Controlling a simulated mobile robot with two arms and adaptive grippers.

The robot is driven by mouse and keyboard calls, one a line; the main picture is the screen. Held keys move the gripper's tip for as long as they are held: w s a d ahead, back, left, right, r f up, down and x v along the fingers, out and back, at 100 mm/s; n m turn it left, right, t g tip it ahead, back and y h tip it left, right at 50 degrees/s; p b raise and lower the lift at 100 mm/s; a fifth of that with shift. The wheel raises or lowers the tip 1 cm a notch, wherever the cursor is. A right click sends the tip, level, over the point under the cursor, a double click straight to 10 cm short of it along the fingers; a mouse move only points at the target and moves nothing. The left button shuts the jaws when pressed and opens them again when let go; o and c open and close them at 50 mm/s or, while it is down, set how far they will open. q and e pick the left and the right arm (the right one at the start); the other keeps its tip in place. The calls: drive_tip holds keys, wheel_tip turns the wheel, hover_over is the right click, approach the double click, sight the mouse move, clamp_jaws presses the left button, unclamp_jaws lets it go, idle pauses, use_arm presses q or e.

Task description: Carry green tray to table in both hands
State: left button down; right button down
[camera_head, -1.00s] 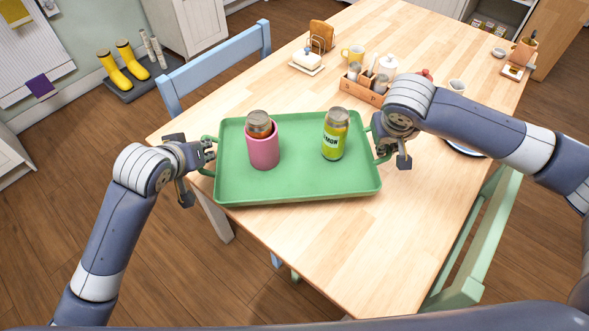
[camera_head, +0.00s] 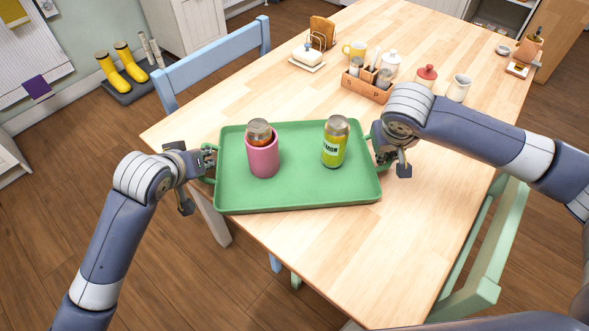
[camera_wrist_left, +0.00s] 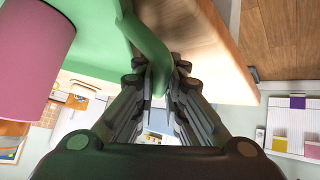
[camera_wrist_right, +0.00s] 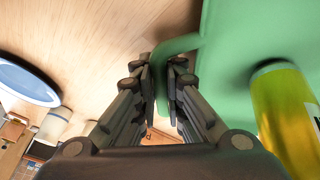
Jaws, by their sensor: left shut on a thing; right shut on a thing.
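The green tray (camera_head: 300,194) is over the near left part of the wooden table (camera_head: 330,265); I cannot tell whether it touches the top. A pink cup (camera_head: 263,158) with a metal-lidded jar (camera_head: 259,131) in it stands on the tray's left half. A yellow-green lemon can (camera_head: 335,145) stands upright on its right half. My left gripper (camera_head: 208,160) is shut on the tray's left handle, seen in the left wrist view (camera_wrist_left: 158,62). My right gripper (camera_head: 380,154) is shut on the right handle, seen in the right wrist view (camera_wrist_right: 165,60).
A wooden caddy (camera_head: 366,88), butter dish (camera_head: 307,57), yellow mug (camera_head: 354,51), red-lidded pot (camera_head: 426,76) and white jug (camera_head: 458,87) stand at the back. A blue chair (camera_head: 215,62) and green chair (camera_head: 490,262) flank the table. The near tabletop is clear.

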use_arm(q)
drive_tip(key=c, duration=1.7)
unclamp_jaws()
use_arm(e)
drive_tip(key=c, duration=1.7)
unclamp_jaws()
use_arm(q)
drive_tip(key=shift+o, duration=0.2)
drive_tip(key=shift+r+p, duration=0.15)
drive_tip(key=shift+p, duration=0.15)
use_arm(e)
drive_tip(key=shift+r, duration=0.15)
